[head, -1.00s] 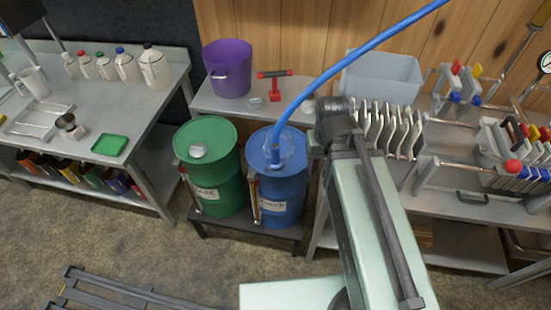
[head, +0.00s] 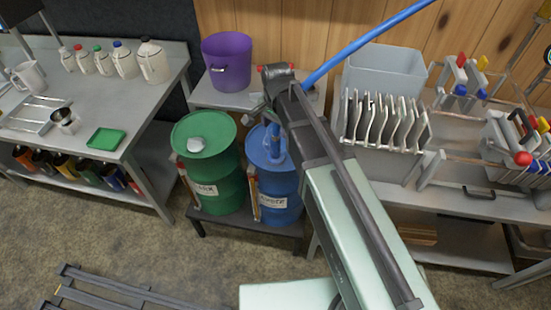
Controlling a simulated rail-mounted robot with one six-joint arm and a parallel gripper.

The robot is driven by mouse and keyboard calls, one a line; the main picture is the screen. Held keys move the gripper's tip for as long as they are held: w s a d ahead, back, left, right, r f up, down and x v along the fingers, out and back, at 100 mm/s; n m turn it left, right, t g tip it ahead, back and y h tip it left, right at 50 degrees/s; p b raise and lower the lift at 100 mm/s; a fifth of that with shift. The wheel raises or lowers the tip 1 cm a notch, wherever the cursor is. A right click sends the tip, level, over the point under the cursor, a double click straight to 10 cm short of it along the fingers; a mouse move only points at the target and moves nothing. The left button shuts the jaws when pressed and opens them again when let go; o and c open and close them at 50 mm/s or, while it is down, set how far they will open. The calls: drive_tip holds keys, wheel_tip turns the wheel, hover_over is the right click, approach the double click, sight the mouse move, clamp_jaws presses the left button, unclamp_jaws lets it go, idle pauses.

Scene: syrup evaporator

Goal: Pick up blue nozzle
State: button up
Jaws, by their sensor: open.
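The blue nozzle (head: 274,145) stands upright at the top of the blue drum (head: 279,197), at the lower end of a thick blue hose (head: 365,40). The hose runs up to the top right and passes behind my arm. My gripper (head: 257,107) is at the far end of my arm, above and slightly left of the nozzle, in front of the shelf edge. It is open, with its fingers mostly hidden by my arm. I see no contact with the nozzle, and the gap between them is hard to judge.
A green drum (head: 210,170) stands close left of the blue one. A purple bucket (head: 227,62) and a red-handled tool (head: 262,68) are on the shelf behind. A rack of grey plates (head: 385,120) stands right of my arm.

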sight(276, 134)
wheel_tip(276, 134, down, 8)
drive_tip(key=b, duration=0.5)
drive_tip(key=shift+w+a+r+b, duration=0.15)
drive_tip(key=shift+r+b, duration=0.1)
drive_tip(key=shift+b, duration=0.15)
drive_tip(key=shift+r, duration=0.25)
clamp_jaws()
